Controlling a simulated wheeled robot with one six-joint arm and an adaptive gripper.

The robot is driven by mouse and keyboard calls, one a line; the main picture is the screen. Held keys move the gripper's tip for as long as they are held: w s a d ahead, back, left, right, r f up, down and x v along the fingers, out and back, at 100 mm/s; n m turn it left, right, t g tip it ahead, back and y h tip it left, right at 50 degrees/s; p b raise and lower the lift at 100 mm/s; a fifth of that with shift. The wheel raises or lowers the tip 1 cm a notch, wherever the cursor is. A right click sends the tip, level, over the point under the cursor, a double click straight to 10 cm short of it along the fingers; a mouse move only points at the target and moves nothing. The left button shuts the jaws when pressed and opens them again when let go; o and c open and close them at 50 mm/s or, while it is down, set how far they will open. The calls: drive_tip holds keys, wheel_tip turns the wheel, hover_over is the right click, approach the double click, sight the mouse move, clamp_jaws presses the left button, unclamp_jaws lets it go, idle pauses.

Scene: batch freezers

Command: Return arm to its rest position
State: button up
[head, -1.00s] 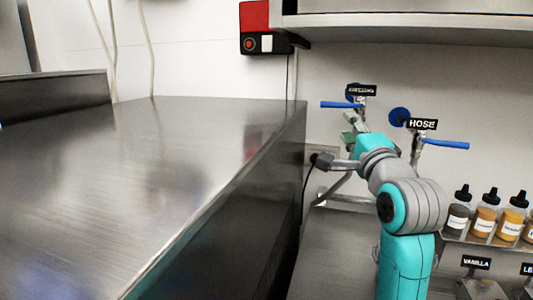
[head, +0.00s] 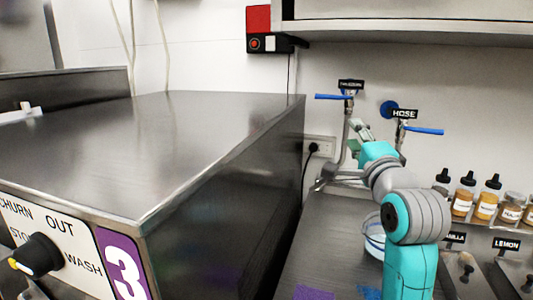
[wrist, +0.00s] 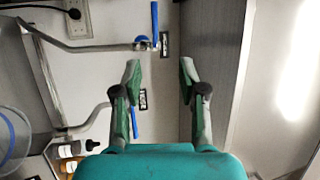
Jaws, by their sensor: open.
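My arm is the teal and grey one in the head view, raised in front of the back wall over the counter. My gripper (head: 358,130) is at its far end, near the two blue-handled taps. In the wrist view my gripper (wrist: 159,80) is open, its two green-tipped fingers well apart with nothing between them. The wall and a steel side face show behind the fingers. The arm hides part of the counter and part of a clear bowl (head: 373,243).
A steel freezer (head: 170,130) with a dial (head: 36,254) stands at left. Taps with blue handles (head: 425,130) and a HOSE sign (head: 404,114) are on the wall. Bottles (head: 463,196) stand on a shelf at right. A socket (head: 316,148) is beside the freezer. A shelf (head: 410,32) overhangs.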

drive_tip(key=s+f+n+g+h, duration=0.15)
drive_tip(key=s+f, duration=0.35)
drive_tip(key=f, duration=1.1)
drive_tip(key=s+f+n+g+y, duration=0.1)
drive_tip(key=s+f+n, duration=0.35)
drive_tip(key=f, duration=1.05)
drive_tip(key=s+f+n, duration=0.2)
drive_tip(key=s+f, duration=1)
drive_tip(key=s, duration=0.4)
drive_tip(key=s+f+n+g, duration=0.1)
drive_tip(key=s+n, duration=0.3)
drive_tip(key=s, duration=1.1)
drive_tip(key=s+f+n+g, duration=0.2)
drive_tip(key=s+n, duration=0.2)
drive_tip(key=s, duration=1)
drive_tip(key=shift+s+a+f+h, duration=0.3)
drive_tip(key=shift+s+a+h, duration=0.05)
drive_tip(key=shift+h, duration=0.1)
